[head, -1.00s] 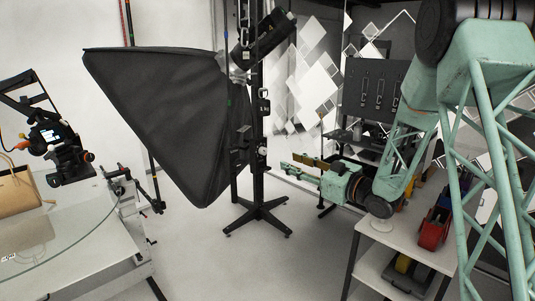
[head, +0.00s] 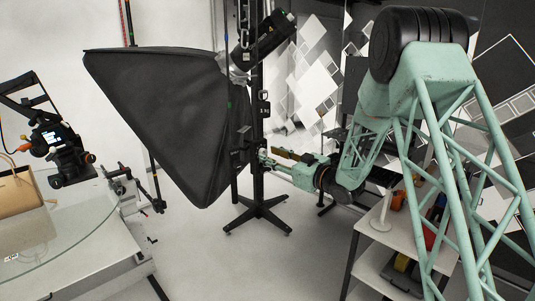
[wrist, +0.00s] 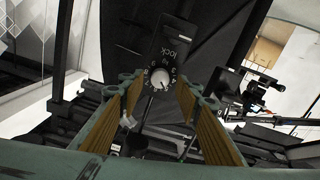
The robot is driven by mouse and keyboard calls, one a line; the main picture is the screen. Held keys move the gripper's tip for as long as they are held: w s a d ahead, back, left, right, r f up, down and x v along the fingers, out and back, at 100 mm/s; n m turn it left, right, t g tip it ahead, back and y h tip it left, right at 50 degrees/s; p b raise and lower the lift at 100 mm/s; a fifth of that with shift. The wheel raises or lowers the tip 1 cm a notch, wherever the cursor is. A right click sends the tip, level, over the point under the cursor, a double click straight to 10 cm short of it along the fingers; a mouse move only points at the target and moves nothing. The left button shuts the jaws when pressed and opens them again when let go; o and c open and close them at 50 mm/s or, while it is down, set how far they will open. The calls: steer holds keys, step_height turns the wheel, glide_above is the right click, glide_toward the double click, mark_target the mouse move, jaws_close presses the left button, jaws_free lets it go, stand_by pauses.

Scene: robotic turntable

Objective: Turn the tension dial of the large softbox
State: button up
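The large softbox (head: 165,115) is a big black fabric box on a black stand, left of centre in the head view. Its tension dial (wrist: 160,79) is a white knob with a ring of numbers on a black plate marked "lock" and "kg" in the wrist view. My gripper (wrist: 157,88) is open, its two wood-coloured finger pads on either side of the dial's line of sight. The dial appears between and beyond the fingertips, and I see no contact. In the head view my gripper (head: 267,156) is close to the softbox stand, right of the softbox.
The stand's black base (head: 258,214) spreads on the floor below my gripper. A white shelf table (head: 408,222) stands right of it, under my arm. A glass-topped table (head: 75,240) and a camera (head: 65,155) are at left.

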steer(key=shift+x, duration=0.95)
steer(key=shift+c, duration=0.6)
steer(key=c, duration=0.7)
